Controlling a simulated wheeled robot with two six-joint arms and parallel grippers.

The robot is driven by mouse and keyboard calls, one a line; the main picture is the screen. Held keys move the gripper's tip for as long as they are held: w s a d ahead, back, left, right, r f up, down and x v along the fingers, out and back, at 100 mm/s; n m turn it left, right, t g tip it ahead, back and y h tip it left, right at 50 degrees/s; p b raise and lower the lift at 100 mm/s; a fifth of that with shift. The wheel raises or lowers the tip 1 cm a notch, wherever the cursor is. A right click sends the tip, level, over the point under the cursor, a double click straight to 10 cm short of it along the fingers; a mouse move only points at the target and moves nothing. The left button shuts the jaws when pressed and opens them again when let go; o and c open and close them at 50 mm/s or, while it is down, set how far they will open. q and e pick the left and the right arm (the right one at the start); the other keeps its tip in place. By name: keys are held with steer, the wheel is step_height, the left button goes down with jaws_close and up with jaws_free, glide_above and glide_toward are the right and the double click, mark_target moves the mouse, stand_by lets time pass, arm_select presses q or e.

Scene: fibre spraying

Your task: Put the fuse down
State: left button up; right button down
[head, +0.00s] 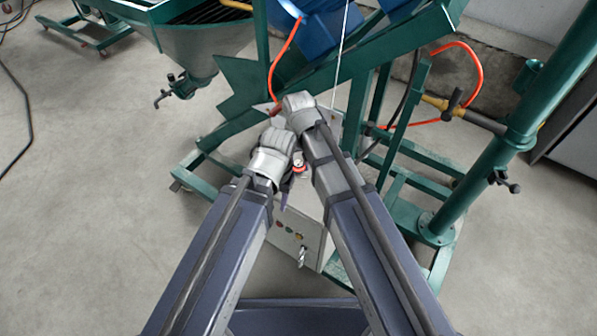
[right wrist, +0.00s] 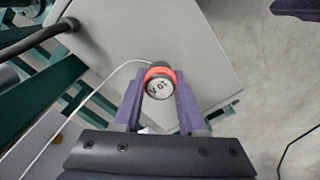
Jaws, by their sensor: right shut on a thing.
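The fuse (right wrist: 159,88) is a small round piece with a pale, marked end and a red-orange ring. In the right wrist view it sits between the purple fingers of my right gripper (right wrist: 160,94), which is shut on it. In the head view the fuse (head: 299,167) is a small pale and red spot between my two forearms, over the grey control box (head: 309,247). My wrists hide most of both grippers there. The left gripper's jaws cannot be made out.
The grey box has several coloured buttons on its front. A green steel frame (head: 408,160) with orange hoses (head: 480,75) stands behind and to the right. The concrete floor (head: 90,180) on the left is clear.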

arm_select(q)
steer(key=shift+f+b, duration=0.35)
steer(key=shift+f, duration=0.5)
arm_select(e)
steer(key=shift+f, duration=0.85)
steer(key=shift+f, duration=0.2)
arm_select(q)
steer(key=shift+f, duration=0.15)
arm_select(e)
steer(key=shift+c, duration=2.4)
jaws_free()
steer(key=shift+r, duration=0.15)
